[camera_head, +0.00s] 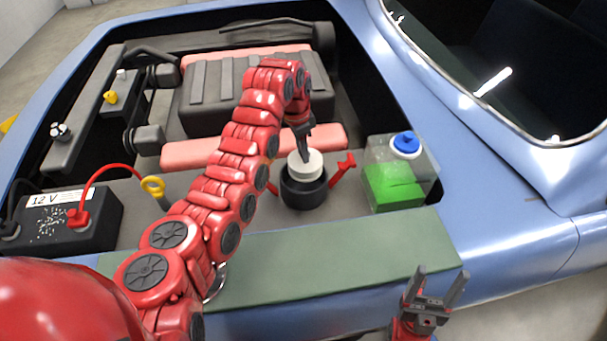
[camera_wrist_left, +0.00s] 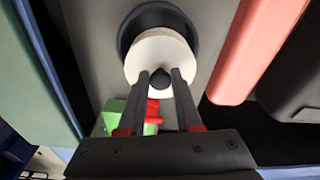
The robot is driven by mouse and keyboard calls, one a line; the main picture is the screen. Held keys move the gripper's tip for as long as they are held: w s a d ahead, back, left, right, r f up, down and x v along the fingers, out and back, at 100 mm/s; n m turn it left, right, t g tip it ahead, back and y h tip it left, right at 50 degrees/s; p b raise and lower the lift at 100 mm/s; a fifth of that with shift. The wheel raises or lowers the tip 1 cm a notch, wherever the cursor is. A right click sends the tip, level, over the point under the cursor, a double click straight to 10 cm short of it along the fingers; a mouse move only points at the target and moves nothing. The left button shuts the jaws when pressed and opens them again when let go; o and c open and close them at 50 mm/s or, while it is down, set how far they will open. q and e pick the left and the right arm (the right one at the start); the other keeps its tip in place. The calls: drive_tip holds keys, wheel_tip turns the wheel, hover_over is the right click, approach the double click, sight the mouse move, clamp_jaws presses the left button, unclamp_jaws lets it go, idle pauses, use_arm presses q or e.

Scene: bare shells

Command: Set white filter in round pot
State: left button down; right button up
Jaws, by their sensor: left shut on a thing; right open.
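The white filter (camera_head: 306,168) is a short white cylinder at the mouth of the black round pot (camera_head: 304,194). In the left wrist view the filter (camera_wrist_left: 160,50) has a dark knob on its top, and the pot's dark rim (camera_wrist_left: 157,14) shows behind it, off centre. My left gripper (camera_head: 304,155) points down over the pot and is shut on the filter's knob; its fingers (camera_wrist_left: 160,75) flank the knob in the wrist view. I cannot tell whether the filter rests on the pot's floor. My right gripper (camera_head: 440,275) is open and empty, in front of the green ledge.
Red clips (camera_head: 345,166) stand beside the pot. A clear tank with green liquid and a blue cap (camera_head: 405,143) is to the right. A black 12 V battery (camera_head: 70,222) and a yellow ring handle (camera_head: 153,186) are left. The green ledge (camera_head: 340,265) is bare.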

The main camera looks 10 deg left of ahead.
sight(303, 175)
use_arm(q)
drive_tip(key=f+p, duration=0.1)
drive_tip(key=f, duration=0.4)
drive_tip(key=f+p, duration=0.1)
drive_tip(key=f, duration=0.2)
drive_tip(key=shift+s+f+p, duration=0.1)
drive_tip(key=shift+s+p, duration=0.15)
drive_tip(key=shift+p, duration=0.1)
drive_tip(key=shift+f, duration=0.2)
drive_tip(key=shift+f, duration=0.1)
drive_tip(key=shift+f+b, duration=0.4)
drive_tip(key=c, duration=0.6)
unclamp_jaws()
drive_tip(key=shift+r, duration=0.1)
